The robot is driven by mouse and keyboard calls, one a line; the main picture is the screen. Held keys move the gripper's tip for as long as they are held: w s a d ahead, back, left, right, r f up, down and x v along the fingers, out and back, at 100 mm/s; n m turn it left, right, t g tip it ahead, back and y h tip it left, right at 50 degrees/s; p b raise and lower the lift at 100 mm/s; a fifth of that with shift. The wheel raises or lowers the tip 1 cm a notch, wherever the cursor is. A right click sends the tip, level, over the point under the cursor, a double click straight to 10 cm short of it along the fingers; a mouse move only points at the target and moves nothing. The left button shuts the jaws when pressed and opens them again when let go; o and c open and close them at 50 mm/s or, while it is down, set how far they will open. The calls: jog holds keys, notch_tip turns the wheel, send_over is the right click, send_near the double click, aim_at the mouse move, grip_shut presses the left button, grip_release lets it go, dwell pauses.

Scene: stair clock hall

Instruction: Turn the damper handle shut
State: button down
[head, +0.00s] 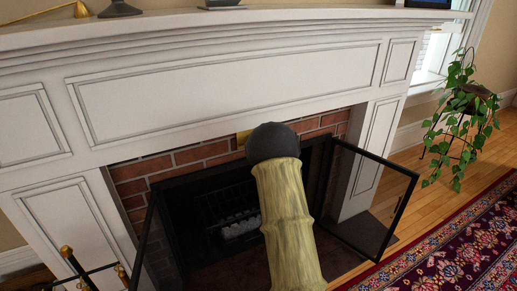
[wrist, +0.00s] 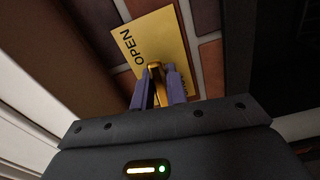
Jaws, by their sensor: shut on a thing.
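The damper handle (wrist: 155,70) is a small brass lever in the wrist view. It stands out from a yellow brass plate (wrist: 168,32) on the brick, lettered OPEN at its left side. More lettering at the plate's lower right is mostly hidden by a finger. My gripper (wrist: 157,82) is shut on the handle, with one purple finger on each side of it. In the head view only an edge of the brass plate (head: 242,137) shows above the firebox, beside my arm's dark round end. The handle and my gripper are hidden there behind my arm.
The white mantel (head: 230,95) spans above the brick surround (head: 190,155). A glass fire door (head: 375,200) stands open on the right, near my arm. Brass-topped fire tools (head: 68,255) stand at lower left. A plant (head: 465,115) and patterned rug (head: 450,240) are at right.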

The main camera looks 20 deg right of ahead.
jog(key=shift+s+f+n+b, duration=0.1)
jog(key=shift+f+n+b, duration=0.1)
jog(key=shift+n+b, duration=0.4)
jog(key=c, duration=1.4)
grip_release()
jog(key=shift+r, duration=0.1)
jog(key=s+p, duration=0.3)
jog(key=s, duration=1.4)
jog(key=shift+s+d, duration=0.15)
jog(key=shift+d, duration=0.2)
jog(key=shift+a, duration=0.1)
